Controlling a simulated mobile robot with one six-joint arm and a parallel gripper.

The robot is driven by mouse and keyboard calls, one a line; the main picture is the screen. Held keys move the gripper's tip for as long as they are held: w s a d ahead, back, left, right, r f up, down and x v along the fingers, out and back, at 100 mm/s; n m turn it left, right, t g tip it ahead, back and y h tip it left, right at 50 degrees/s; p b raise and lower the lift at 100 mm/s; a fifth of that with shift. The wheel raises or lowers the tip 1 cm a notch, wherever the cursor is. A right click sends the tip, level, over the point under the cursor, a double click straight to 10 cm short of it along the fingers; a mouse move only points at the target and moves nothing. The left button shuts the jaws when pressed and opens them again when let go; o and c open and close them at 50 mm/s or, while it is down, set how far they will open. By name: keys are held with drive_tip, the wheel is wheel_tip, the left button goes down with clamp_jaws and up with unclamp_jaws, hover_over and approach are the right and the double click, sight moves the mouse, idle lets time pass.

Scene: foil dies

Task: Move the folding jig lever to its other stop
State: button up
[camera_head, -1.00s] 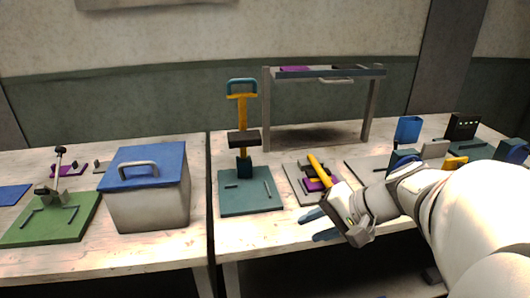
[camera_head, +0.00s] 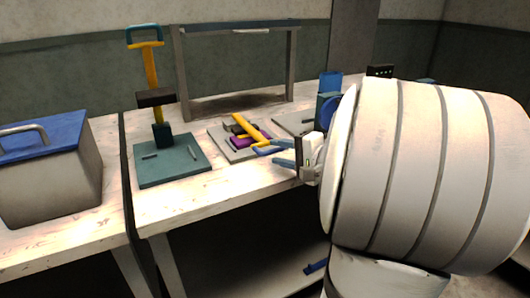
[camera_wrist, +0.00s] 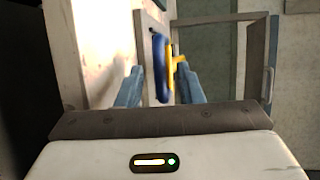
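A yellow lever (camera_head: 249,129), which I take to be the folding jig lever, lies slanted over a small grey plate (camera_head: 231,156) with a purple block (camera_head: 238,143). Its lower right end is close to my gripper (camera_head: 262,149), whose pale blue fingers reach in from the right; I cannot tell whether they touch it. In the wrist view my gripper (camera_wrist: 160,70) has its fingers apart. A blue rounded part (camera_wrist: 161,68) and a yellow part (camera_wrist: 178,62) show between and beyond them, with no clear grip.
A teal base (camera_head: 172,167) with a tall yellow-handled press stands left of the jig. A grey box with blue lid (camera_head: 45,132) is further left. A raised shelf (camera_head: 184,75) stands behind. My arm hides the bench's right side; blue fixtures (camera_head: 329,88) show beyond it.

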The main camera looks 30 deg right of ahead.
drive_tip(key=shift+x, duration=1.3)
drive_tip(key=shift+c, duration=0.4)
clamp_jaws()
